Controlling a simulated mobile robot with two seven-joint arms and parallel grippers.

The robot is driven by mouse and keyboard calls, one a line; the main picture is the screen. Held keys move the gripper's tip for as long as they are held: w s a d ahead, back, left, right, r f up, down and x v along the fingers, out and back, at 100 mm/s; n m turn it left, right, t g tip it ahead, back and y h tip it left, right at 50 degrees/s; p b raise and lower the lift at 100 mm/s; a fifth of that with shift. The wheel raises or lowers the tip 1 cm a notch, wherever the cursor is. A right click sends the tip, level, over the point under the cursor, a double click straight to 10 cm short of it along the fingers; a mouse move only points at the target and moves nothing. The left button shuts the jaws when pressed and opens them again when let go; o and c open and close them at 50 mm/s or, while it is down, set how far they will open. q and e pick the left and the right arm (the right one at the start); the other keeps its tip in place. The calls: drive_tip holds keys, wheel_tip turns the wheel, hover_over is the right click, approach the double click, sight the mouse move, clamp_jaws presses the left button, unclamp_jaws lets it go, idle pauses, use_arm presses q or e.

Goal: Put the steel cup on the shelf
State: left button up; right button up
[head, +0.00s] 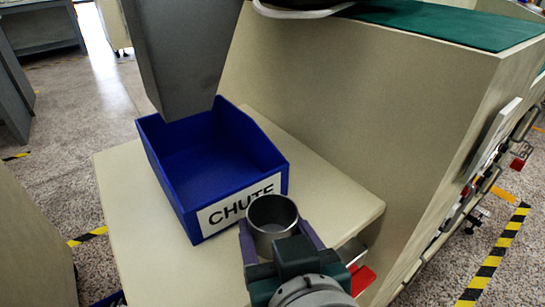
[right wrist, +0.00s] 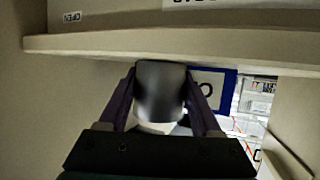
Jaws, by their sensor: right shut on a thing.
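The steel cup (head: 272,213) is upright with its open mouth up. My right gripper (head: 276,238) is shut on it, one purple finger on each side. The cup appears in front of the blue bin over a pale shelf board (head: 335,185) in the head view. In the right wrist view the cup (right wrist: 160,92) sits between the fingers, just under the board's front edge (right wrist: 150,44) in the picture. I cannot tell the gap between cup and board. My left gripper is not in view.
A blue bin (head: 187,213) labelled CHUTE stands on the board, below a grey chute (head: 185,55). Bare board lies left and right of the bin. A tall pale cabinet wall (head: 350,100) rises behind on the right. Another blue-edged container (right wrist: 228,92) shows under the board.

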clamp_jaws()
